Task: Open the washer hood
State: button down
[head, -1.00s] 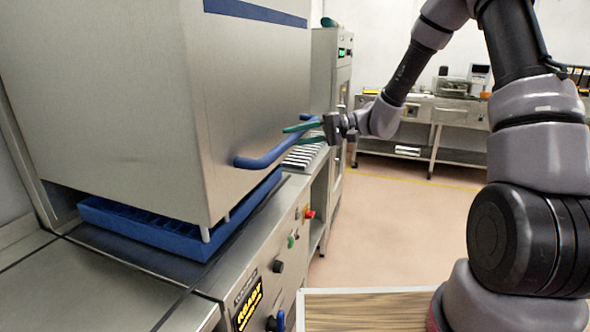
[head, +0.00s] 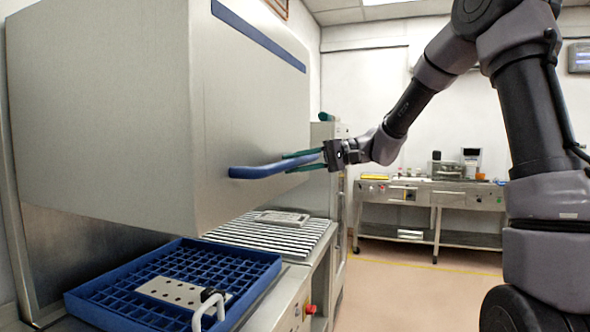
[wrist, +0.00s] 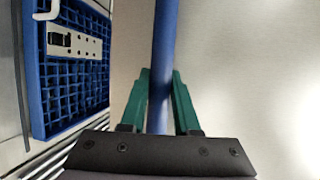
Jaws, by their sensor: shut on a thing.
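The washer hood (head: 120,110) is a large grey metal box in the left half of the head view, raised well clear of the deck below it. Its blue bar handle (head: 262,171) runs along the lower front face. My gripper (head: 312,162), with green fingers, is shut on the handle near its far end. In the wrist view the handle (wrist: 164,60) runs between the green fingers (wrist: 160,95).
A slatted surface (head: 270,234) with a flat metal part (head: 282,217) lies behind the rack. A tall cabinet (head: 330,132) stands beyond it. A bench (head: 425,192) with equipment stands at the back wall. The floor (head: 400,285) to the right is open.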

jog(key=c, duration=0.7)
grip_release()
jog(key=shift+o, duration=0.2)
jog(key=d+r, duration=0.2)
jog(key=d, duration=0.8)
jog(key=shift+w+d, duration=0.3)
jog(key=shift+d, duration=0.05)
jog(key=s+f+h, duration=0.2)
jog(key=s+h, duration=0.3)
jog(key=s, duration=0.3)
jog(key=s+d+f+m+t+h, duration=0.1)
jog(key=s+d+m+t+h, duration=0.3)
jog(key=s+d+t+h, duration=0.4)
jog(key=s+d, duration=0.4)
jog(key=d, duration=0.2)
jog(key=shift+s+d+f+h, duration=0.15)
jog(key=shift+s+f+h, duration=0.05)
jog(key=shift+s+h, duration=0.2)
